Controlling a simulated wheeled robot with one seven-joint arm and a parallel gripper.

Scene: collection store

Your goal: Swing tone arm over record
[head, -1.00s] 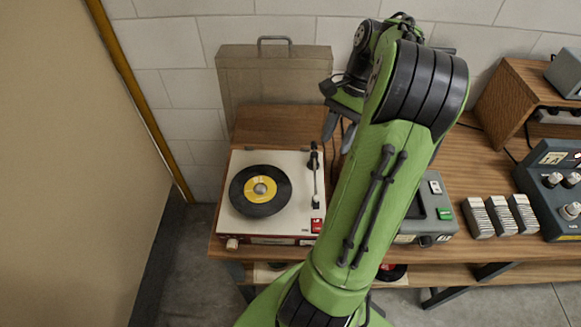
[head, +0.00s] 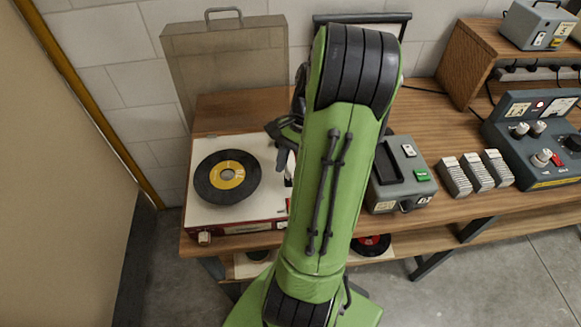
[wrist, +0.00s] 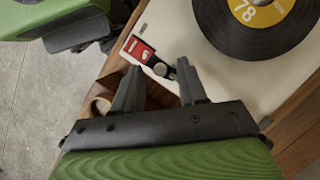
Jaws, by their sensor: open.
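The record player's cream deck (head: 212,213) stands at the left end of the wooden bench. A black record (head: 209,187) with a yellow label lies on it; part of it shows in the wrist view (wrist: 235,35). The tone arm is mostly hidden behind my arm in the head view. In the wrist view a small dark and silver piece, apparently the tone arm's head end (wrist: 162,69), lies beside the red switch (wrist: 139,49), off the record. My gripper (wrist: 158,67) is open, its fingertips either side of that piece; contact cannot be told. It also shows in the head view (head: 284,158).
A grey lid (head: 228,68) stands upright behind the player. A grey box (head: 401,173) with a green button, several ribbed blocks (head: 476,172) and a control console (head: 540,140) are to the right. A wall panel (head: 60,190) bounds the left.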

